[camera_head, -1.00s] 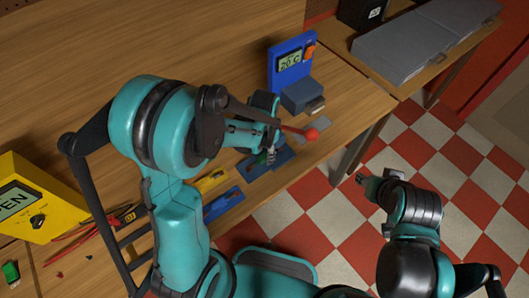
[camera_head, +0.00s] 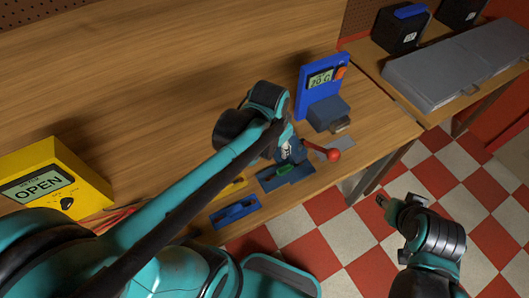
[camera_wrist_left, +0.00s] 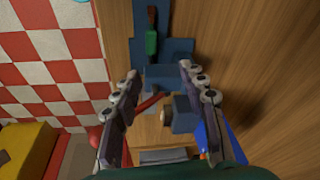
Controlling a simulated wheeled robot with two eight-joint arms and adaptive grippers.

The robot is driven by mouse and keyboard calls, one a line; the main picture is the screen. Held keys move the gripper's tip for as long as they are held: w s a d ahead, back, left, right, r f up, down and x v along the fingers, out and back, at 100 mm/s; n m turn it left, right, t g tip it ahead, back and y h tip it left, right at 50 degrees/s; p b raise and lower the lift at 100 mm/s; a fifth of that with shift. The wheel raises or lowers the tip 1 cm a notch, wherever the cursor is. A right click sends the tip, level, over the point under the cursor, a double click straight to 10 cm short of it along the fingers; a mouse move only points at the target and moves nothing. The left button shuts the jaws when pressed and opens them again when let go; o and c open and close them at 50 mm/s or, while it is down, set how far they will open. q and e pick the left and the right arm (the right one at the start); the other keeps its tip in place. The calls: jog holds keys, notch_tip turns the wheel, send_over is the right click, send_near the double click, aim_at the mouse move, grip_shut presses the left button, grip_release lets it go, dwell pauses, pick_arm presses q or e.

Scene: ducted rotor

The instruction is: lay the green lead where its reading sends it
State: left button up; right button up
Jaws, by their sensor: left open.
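The green lead (camera_head: 284,170) lies in a dark blue fixture (camera_head: 294,182) near the front edge of the bench. In the left wrist view the green lead (camera_wrist_left: 151,42) shows its green body and a dark end, lying along the blue fixture (camera_wrist_left: 176,50). My left gripper (camera_head: 287,148) is open, just over the fixture beside a red-knobbed lever (camera_head: 333,155). Its spread fingers (camera_wrist_left: 158,70) have nothing between them, apart from the lead. The yellow meter (camera_head: 60,180) reads OPEN. My right gripper (camera_head: 381,202) is over the floor, away from the bench; its jaws are too small to read.
A blue instrument (camera_head: 320,82) reading about 20 C stands behind the lever. A blue tray (camera_head: 235,212) and a partly hidden yellow tray (camera_head: 233,187) lie left of the fixture. A grey case (camera_head: 455,65) and black boxes (camera_head: 400,30) are on the side bench.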

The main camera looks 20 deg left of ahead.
pick_arm(q)
jog(key=s+a+r+n+t, duration=0.2)
jog(key=s+n+t, duration=0.2)
jog(key=s, duration=0.2)
jog(key=shift+s+a+r+n, duration=0.15)
jog(key=shift+a+r+n, duration=0.1)
jog(key=shift+n, duration=0.05)
jog(key=shift+f, duration=0.1)
notch_tip(320, 180, down, 11)
jog(key=b, duration=1)
jog(key=shift+r+b, duration=0.2)
jog(key=shift+b, duration=0.2)
